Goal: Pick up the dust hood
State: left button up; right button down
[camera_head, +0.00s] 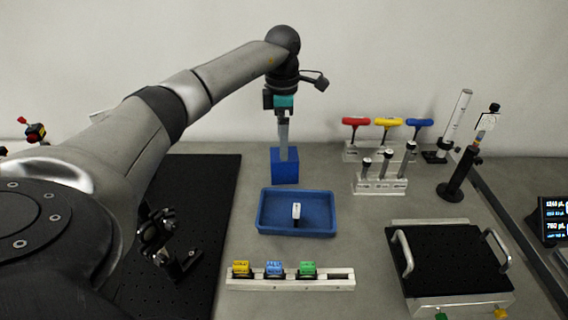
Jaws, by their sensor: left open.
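A blue box-shaped piece (285,168) stands upright at the back middle of the bench; it looks like the dust hood, though no label on it is readable. My left gripper (283,146) points straight down at it, with its fingers at the top of the box. The gripper is open, seen narrow from this side. I cannot tell whether the fingers touch the box. My right gripper is out of view.
A blue tray (263,225) with a small white-and-black part (296,213) lies in front. A holder (240,284) carries yellow, blue and green pieces. Tool racks (380,186) stand right, a black plate with handles (450,265) front right. A black breadboard (215,200) lies left.

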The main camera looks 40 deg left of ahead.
aim_at(285, 163)
pick_arm(q)
jog(key=f, duration=0.8)
jog(key=shift+w+d+f, duration=0.1)
jog(key=shift+w+d, duration=0.1)
jog(key=shift+w, duration=0.05)
jog(key=c, duration=1.2)
jog(key=shift+c, duration=0.2)
